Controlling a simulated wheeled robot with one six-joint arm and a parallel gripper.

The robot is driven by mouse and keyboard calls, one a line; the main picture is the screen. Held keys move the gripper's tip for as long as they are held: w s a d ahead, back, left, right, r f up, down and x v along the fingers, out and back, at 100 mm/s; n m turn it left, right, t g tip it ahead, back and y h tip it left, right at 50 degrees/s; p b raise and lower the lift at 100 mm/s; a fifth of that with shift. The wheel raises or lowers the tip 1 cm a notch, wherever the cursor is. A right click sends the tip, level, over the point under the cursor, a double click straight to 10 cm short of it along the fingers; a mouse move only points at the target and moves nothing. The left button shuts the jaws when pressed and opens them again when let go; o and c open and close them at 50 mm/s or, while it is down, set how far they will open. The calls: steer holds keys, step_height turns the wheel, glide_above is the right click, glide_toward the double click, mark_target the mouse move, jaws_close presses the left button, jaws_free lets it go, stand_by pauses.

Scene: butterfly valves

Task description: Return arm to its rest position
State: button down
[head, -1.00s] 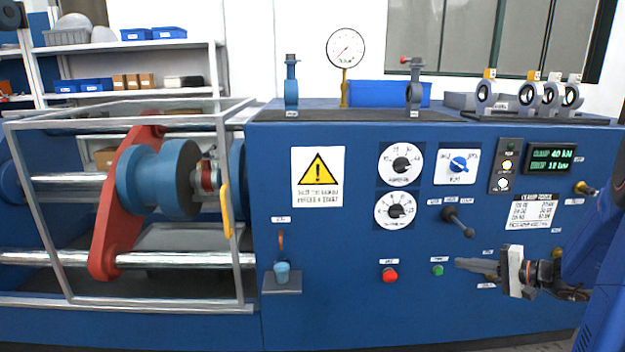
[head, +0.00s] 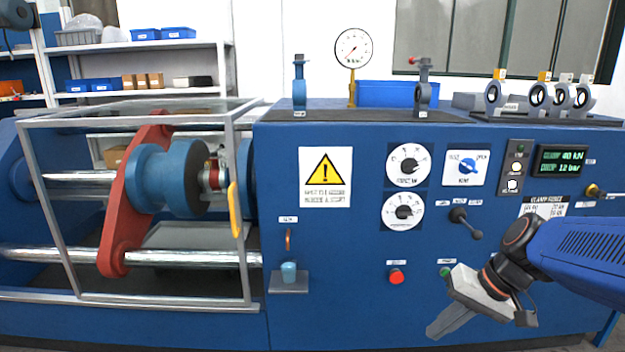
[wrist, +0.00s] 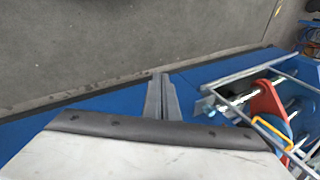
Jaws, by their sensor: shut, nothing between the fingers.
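My gripper (head: 440,326) is at the lower right of the head view, in front of the blue machine panel (head: 340,250). Its fingers are together, point down and to the left, and hold nothing. In the wrist view the closed fingers (wrist: 162,85) point over the machine's lower edge toward the grey floor (wrist: 120,45). My arm comes in from the right edge and hides part of the panel.
The panel carries a red button (head: 397,277), a black lever (head: 465,222), dials and a display (head: 566,161). A clear guard frame (head: 60,210) with a yellow handle (head: 235,208) stands at the left. Butterfly valves (head: 538,95) sit on top. Floor before the machine looks clear.

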steer(key=s+d+r+n+t+h, duration=0.1)
steer(key=s+d+n+t+h, duration=0.1)
steer(key=s, duration=0.7)
steer(key=shift+s+d+r+t+h, duration=0.35)
steer(key=shift+d+h, duration=0.15)
steer(key=shift+h, duration=0.9)
